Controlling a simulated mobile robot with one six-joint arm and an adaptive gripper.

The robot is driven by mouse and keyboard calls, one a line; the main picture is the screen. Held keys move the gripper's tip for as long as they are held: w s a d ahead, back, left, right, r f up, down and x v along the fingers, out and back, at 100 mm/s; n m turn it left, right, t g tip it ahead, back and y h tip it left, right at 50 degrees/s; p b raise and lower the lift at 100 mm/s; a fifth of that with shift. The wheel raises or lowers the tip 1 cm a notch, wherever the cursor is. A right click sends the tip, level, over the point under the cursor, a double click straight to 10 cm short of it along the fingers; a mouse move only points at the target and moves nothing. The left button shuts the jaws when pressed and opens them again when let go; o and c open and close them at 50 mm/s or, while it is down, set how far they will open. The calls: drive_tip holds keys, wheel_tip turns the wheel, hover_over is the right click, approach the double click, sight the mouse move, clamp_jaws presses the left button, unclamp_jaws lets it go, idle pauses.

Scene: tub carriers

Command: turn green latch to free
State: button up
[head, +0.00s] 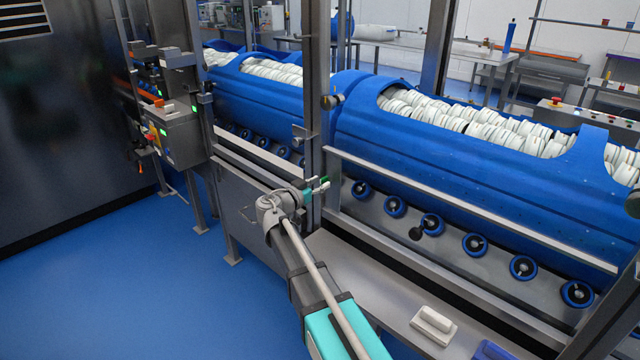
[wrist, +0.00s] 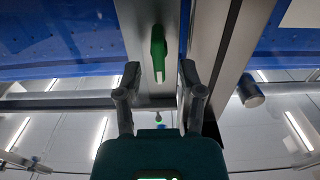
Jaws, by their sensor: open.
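The green latch (wrist: 158,54) is a slim handle on a grey metal upright post (head: 313,120). In the wrist view it points along the post, its lower end near the level of my fingertips. In the head view only a small green part of the latch (head: 324,180) shows beside my gripper (head: 318,188). My gripper (wrist: 160,80) is open, one finger on each side of the latch's line, with clear gaps. Nothing is held. I cannot tell how deep the latch lies between the fingers.
Blue tubs (head: 470,160) full of white pieces lie behind the post, above a row of blue rollers (head: 474,244). A grey rail (head: 450,205) runs to the right. A white block (head: 434,322) lies on the steel ledge (head: 385,300). A control box (head: 172,130) stands left.

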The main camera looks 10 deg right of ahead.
drive_tip(key=shift+w+d, duration=0.15)
drive_tip(key=shift+d, duration=0.05)
clamp_jaws()
idle(0.4)
